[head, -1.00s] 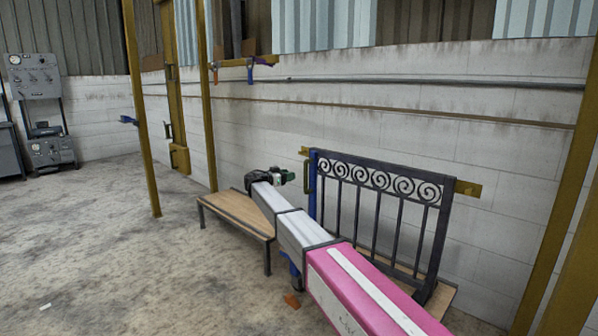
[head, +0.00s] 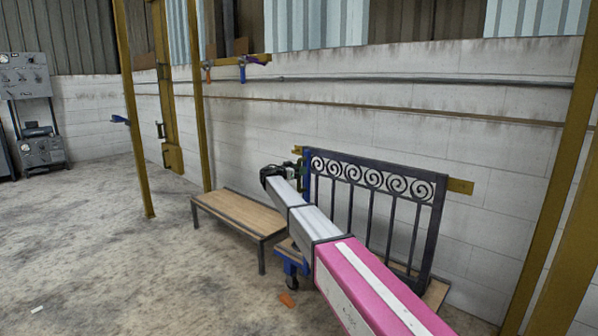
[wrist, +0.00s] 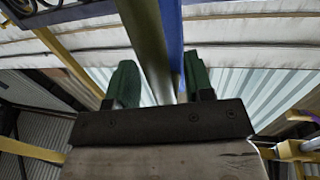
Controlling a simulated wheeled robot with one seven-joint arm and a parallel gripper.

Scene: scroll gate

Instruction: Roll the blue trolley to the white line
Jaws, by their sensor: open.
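The blue trolley (head: 293,263) stands by the wall, with a caster and part of its wooden deck (head: 440,292) showing. It carries a dark scroll gate (head: 375,177) beside a blue post (head: 309,192). My gripper (head: 303,170) is at the post's upper part, its green fingers open. In the wrist view, my gripper (wrist: 161,82) has a dark green upright bar (wrist: 146,40) running between its fingers, with the blue post (wrist: 172,40) just right of the bar. Whether the fingers touch the bar is unclear. My arm hides much of the trolley. I cannot make out a white line.
A low wooden bench (head: 238,213) stands just left of the trolley. An orange piece (head: 287,301) lies on the floor by the caster. Yellow posts (head: 135,110) rise at the left. The floor at the left (head: 110,260) is mostly clear.

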